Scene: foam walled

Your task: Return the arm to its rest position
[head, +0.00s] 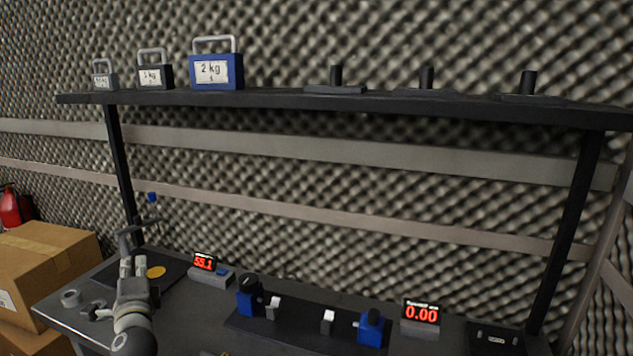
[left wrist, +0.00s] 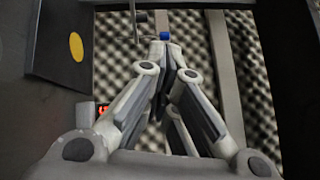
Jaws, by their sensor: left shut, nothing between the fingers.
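My left gripper (head: 126,266) is in the lower left of the head view, above the left part of the dark workbench (head: 185,325). In the left wrist view its fingers (left wrist: 172,55) come together at the tips, with nothing between them. Beyond the tips a small blue piece (left wrist: 165,36) on a thin metal stand shows; the same blue piece (head: 152,197) is above the gripper in the head view. My right gripper is in neither view.
A shelf (head: 280,97) spans above the bench, bearing weights such as the blue 2 kg one (head: 216,72) and several dark posts. A red display (head: 205,262), a blue-ended fixture (head: 372,328) and a 0.00 readout (head: 420,314) stand on the bench. Cardboard boxes (head: 45,260) are at left.

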